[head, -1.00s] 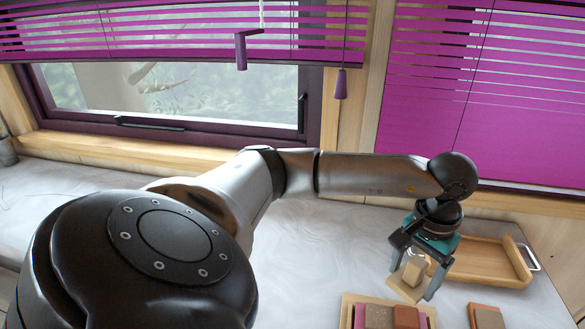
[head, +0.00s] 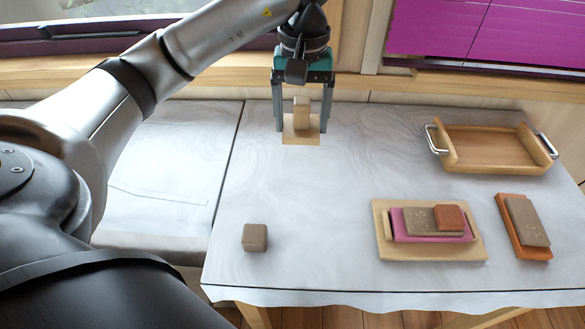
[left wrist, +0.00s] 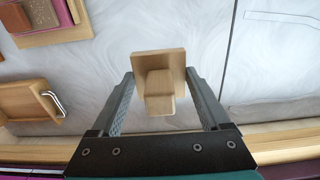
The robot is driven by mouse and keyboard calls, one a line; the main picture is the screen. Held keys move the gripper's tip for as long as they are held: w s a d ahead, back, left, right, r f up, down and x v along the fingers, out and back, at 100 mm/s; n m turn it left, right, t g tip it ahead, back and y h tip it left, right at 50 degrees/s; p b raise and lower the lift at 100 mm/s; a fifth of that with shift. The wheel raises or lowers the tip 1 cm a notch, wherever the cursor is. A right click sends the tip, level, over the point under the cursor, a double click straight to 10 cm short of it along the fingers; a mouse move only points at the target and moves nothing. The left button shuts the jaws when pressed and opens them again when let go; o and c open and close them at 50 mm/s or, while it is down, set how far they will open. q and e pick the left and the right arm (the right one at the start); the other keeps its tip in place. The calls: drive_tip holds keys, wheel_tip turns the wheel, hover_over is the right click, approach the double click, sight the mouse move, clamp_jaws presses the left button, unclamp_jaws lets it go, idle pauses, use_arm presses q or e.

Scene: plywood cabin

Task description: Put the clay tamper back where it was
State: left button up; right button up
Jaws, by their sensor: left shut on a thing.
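The clay tamper (head: 301,137) is a pale wooden square plate with an upright block handle. My left gripper (head: 302,124) points down near the back of the table and is shut on the tamper. In the left wrist view the tamper (left wrist: 158,72) sits between the two fingers (left wrist: 160,80), its plate toward the fingertips. I cannot tell whether the plate touches the table or hangs just above it. My right gripper is not in view.
The table (head: 330,205) is clear around the tamper. A small brown cube (head: 255,237) stands at front left. A wooden board (head: 384,247) bears a pink slab and blocks. A brown block lies on an orange slab (head: 507,228). A handled wooden tray (head: 490,150) is at back right.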

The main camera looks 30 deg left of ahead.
sight(301, 134)
use_arm(q)
wheel_tip(301, 134, down, 16)
drive_tip(key=shift+a+r+b, duration=0.1)
drive_tip(key=shift+b, duration=0.4)
drive_tip(key=shift+f, duration=0.25)
drive_tip(key=o, duration=1.2)
drive_tip(key=shift+r, duration=0.1)
drive_tip(key=shift+r, duration=0.1)
wheel_tip(301, 134, up, 12)
drive_tip(key=shift+r, duration=0.1)
